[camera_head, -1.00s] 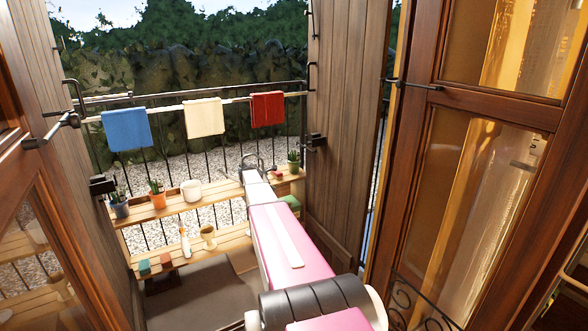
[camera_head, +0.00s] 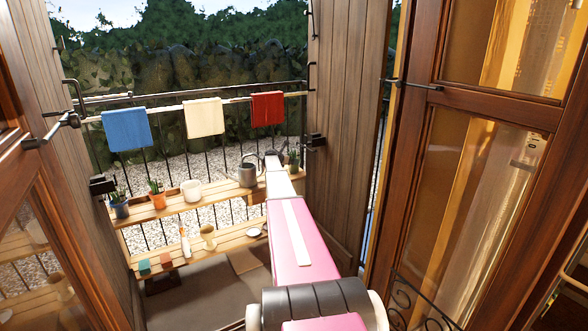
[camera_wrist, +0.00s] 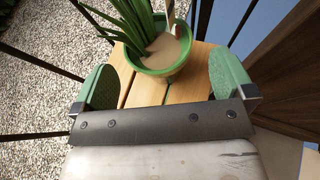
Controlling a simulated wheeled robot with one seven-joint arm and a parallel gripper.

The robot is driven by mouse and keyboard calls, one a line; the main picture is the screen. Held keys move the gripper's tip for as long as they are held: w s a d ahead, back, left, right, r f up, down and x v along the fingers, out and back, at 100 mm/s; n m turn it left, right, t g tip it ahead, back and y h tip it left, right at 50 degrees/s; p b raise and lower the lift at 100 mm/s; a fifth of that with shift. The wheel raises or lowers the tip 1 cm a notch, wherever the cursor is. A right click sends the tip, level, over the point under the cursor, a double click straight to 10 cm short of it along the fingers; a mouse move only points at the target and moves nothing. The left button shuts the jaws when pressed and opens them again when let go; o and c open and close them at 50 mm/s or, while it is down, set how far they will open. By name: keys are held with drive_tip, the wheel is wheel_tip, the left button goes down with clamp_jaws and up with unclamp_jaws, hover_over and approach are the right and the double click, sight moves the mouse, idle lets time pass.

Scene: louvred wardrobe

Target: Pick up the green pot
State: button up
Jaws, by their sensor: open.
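The green pot (camera_wrist: 168,62) holds a spiky green plant and pale soil. In the wrist view it stands upright on the wooden slats of a shelf, ahead of the gap between my fingers. In the head view its plant (camera_head: 294,158) shows at the right end of the upper shelf, and the pot is mostly hidden beside my arm. My gripper (camera_wrist: 162,66) is open, with one green-padded finger towards each side of the pot and no visible contact. In the head view my gripper (camera_head: 272,156) is small and partly hidden.
The upper shelf (camera_head: 176,208) also holds a blue pot (camera_head: 121,210), an orange pot (camera_head: 158,200), a white pot (camera_head: 191,190) and a grey watering can (camera_head: 247,173). Railing bars stand behind. A wooden shutter (camera_head: 345,120) is close on the right. A white dish (camera_head: 254,232) lies on the lower shelf.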

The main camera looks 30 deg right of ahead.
drive_tip(key=x, duration=0.5)
drive_tip(key=shift+w+f, duration=0.1)
drive_tip(key=shift+w, duration=0.15)
drive_tip(key=c, duration=1.4)
drive_tip(key=r, duration=0.4)
drive_tip(key=shift+s+a+r, duration=0.1)
drive_tip(key=shift+a+r, duration=0.25)
drive_tip(key=a+r, duration=0.6)
drive_tip(key=a, duration=0.5)
drive_tip(key=shift+s+r, duration=0.2)
